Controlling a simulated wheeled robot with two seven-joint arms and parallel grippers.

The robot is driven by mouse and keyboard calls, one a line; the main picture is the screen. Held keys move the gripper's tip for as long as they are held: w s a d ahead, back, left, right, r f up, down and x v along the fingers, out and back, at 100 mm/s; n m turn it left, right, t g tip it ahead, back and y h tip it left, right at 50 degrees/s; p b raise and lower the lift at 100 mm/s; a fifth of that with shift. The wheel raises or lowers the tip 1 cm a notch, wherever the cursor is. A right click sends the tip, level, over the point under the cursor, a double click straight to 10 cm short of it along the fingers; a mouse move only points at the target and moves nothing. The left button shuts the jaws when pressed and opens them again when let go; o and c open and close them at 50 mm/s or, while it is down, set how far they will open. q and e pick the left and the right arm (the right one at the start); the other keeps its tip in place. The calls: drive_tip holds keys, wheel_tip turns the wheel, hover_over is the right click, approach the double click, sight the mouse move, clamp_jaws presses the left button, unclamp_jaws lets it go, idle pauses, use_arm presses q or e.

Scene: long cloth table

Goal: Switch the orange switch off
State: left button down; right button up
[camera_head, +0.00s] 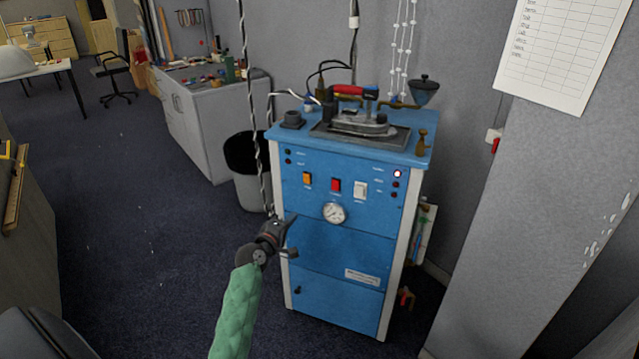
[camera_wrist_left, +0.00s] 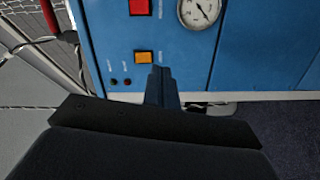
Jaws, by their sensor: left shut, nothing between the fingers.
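The small orange switch (camera_head: 307,179) is on the upper front panel of the blue machine (camera_head: 340,255), left of a red switch (camera_head: 336,186) and a white switch (camera_head: 361,190). In the left wrist view the orange switch (camera_wrist_left: 143,57) is just beyond my gripper's tips, and the red switch (camera_wrist_left: 139,8) is above it. My left gripper (camera_head: 290,236) is shut and empty, in front of the machine's left side and lower in the picture than the switch. I cannot tell whether its tips touch the panel. My right gripper is not in view.
A round gauge (camera_head: 334,213) is below the switches. An iron (camera_head: 360,122) stands on the machine's blue top. A dark bin (camera_head: 246,170) is behind and left of the machine. A grey wall (camera_head: 540,190) is on the right. Open carpet (camera_head: 140,240) lies to the left.

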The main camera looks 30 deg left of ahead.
sight(307, 178)
use_arm(q)
drive_tip(key=r+n, duration=0.1)
drive_tip(key=a+n+t+y, duration=0.1)
drive_tip(key=a+r+n+y, duration=0.1)
drive_tip(key=n, duration=0.1)
drive_tip(key=shift+s+r, duration=0.2)
drive_tip(key=shift+r, duration=0.15)
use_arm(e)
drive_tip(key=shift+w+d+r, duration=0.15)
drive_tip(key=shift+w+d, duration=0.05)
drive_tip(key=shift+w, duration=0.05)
use_arm(q)
drive_tip(key=shift+w, duration=0.1)
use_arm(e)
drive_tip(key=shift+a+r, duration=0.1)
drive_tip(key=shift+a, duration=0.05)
